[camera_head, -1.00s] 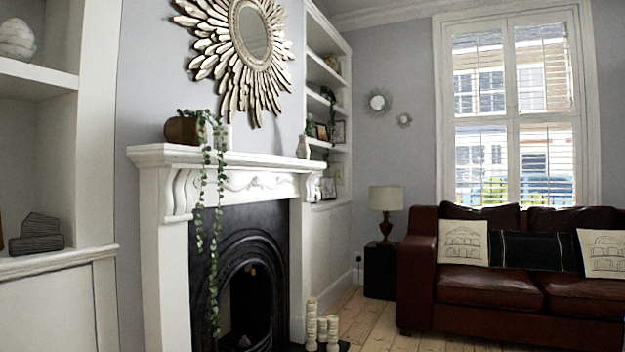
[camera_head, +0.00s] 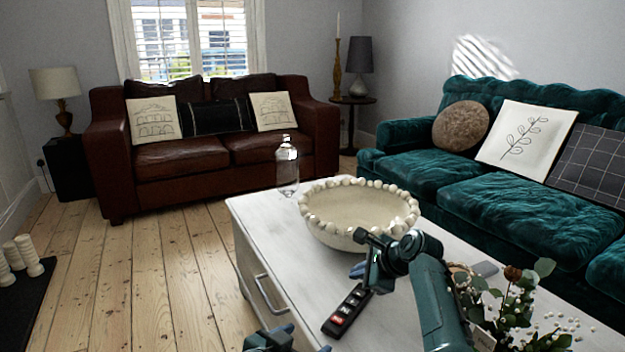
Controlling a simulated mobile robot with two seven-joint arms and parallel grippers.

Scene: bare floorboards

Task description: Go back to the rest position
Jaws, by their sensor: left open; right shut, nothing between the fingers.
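My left gripper (camera_head: 302,342) shows only in part at the bottom edge, in front of the white table. Its blue fingertips are apart and I see nothing between them. My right gripper (camera_head: 359,270) is over the table, in front of the bowl, at the end of my teal arm. Its blue fingertips are shut and empty, partly hidden by the wrist. A black remote (camera_head: 347,310) lies on the table just below the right gripper.
The white table (camera_head: 270,225) carries a beaded bowl (camera_head: 350,232), a glass bottle (camera_head: 287,170) and a leafy plant (camera_head: 515,310). A brown sofa (camera_head: 180,160) stands behind, a teal sofa (camera_head: 520,210) at the right.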

